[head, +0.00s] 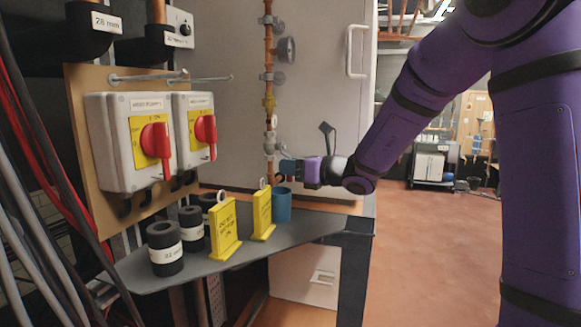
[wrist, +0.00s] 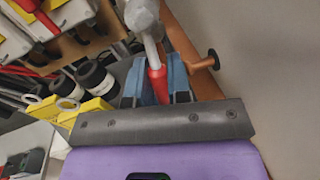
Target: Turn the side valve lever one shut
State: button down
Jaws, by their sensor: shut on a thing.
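The side valve is a grey metal body (wrist: 143,18) on a copper pipe, with a stem leading to a red lever grip (wrist: 157,84) in the wrist view. My gripper (wrist: 156,86) has its two blue fingers on either side of the red grip and is shut on it. In the head view, my gripper (head: 286,167) reaches in from the right to the lower part of the vertical copper pipe (head: 268,60). There the fingers hide most of the lever. Which position the valve is in, I cannot tell.
Two grey switch boxes with red knobs (head: 155,140) (head: 205,128) are on the board at left. The grey shelf (head: 290,235) below holds yellow tags (head: 225,232), a blue cup (head: 282,205) and black rolls (head: 165,250). A white panel (head: 325,100) stands behind.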

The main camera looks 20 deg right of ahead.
jog(key=m, duration=0.1)
jog(key=s+m, duration=0.1)
jog(key=a+m, duration=0.1)
jog(key=m, duration=0.1)
jog(key=shift+s+r+g, duration=0.2)
jog(key=shift+r+g, duration=0.1)
jog(key=shift+g, duration=0.1)
jog(key=shift+s+a+r+m+g, duration=0.2)
jog(key=shift+s+r+m+g, duration=0.3)
jog(key=shift+m, duration=1.05)
jog(key=shift+s+a+r+m+g, duration=0.25)
jog(key=shift+r+m, duration=0.4)
jog(key=shift+m, duration=0.85)
jog(key=shift+s+a+r+m+g, duration=0.2)
jog(key=shift+r+m+g, duration=0.35)
jog(key=shift+m, duration=1)
jog(key=shift+r, duration=0.1)
jog(key=c, duration=1.1)
grip_release()
jog(key=v, duration=1)
jog(key=shift+s+d, duration=0.25)
jog(key=shift+d, duration=0.1)
